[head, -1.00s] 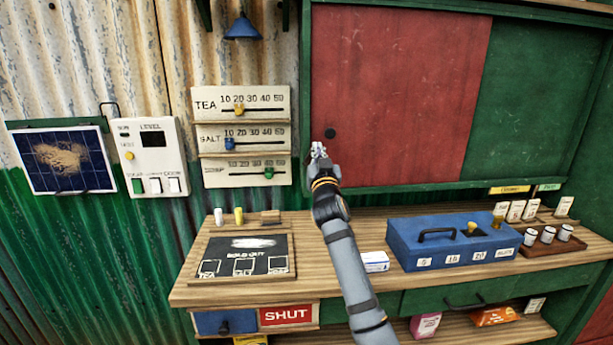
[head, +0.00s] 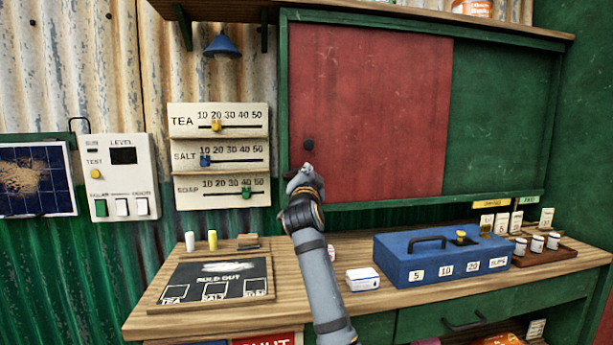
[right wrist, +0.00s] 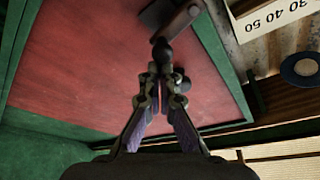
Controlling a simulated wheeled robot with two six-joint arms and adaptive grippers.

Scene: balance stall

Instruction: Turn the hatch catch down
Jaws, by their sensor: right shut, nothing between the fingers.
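The hatch has a red sliding panel (head: 375,110) with a dark round knob (head: 308,144) near its left edge. My right gripper (head: 300,176) is just below that knob, by the left frame post. In the right wrist view its fingers (right wrist: 160,80) are shut and empty. A dark grey catch (right wrist: 160,16) lies just beyond the fingertips there, with a dark rounded piece (right wrist: 161,48) between; I cannot tell whether the fingers touch it. In the head view the gripper largely hides the catch. My left gripper is not in view.
A board with sliders (head: 218,155) hangs left of the hatch. Below, the wooden counter (head: 340,303) holds a blue cash box (head: 440,258), a small white box (head: 362,279), a chalkboard (head: 215,283) and a tray of cups (head: 545,255). Space before the red panel is clear.

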